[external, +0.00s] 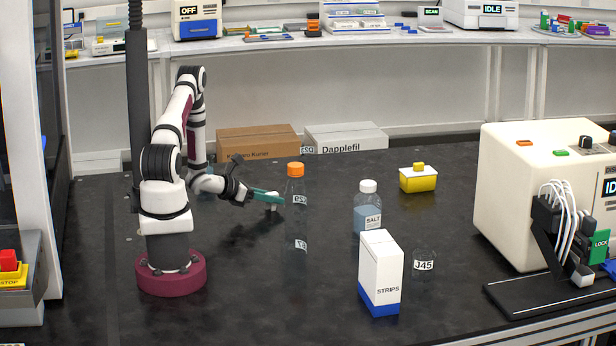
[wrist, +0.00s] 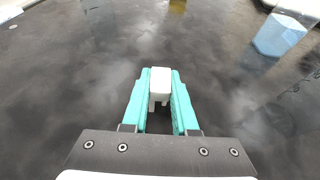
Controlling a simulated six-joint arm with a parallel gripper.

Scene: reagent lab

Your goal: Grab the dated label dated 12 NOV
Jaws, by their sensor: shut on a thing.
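My gripper (external: 272,198) is low over the black bench, left of the orange-capped bottle. Its teal fingers are shut on a small white piece (external: 272,207). In the wrist view the white piece (wrist: 160,82) sits between the fingertips, with a block-like top and short prongs below. No date can be read on it, so I cannot tell whether it is the 12 NOV label. In the external view I cannot tell whether it touches the bench. No text reading 12 NOV is legible in either view.
A clear orange-capped bottle (external: 295,185) stands close right of my gripper. Farther right are the SALT bottle (external: 368,207), the STRIPS box (external: 380,270), a clear vessel marked 345 (external: 424,265) and a yellow container (external: 418,180). Cardboard boxes (external: 257,141) stand behind.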

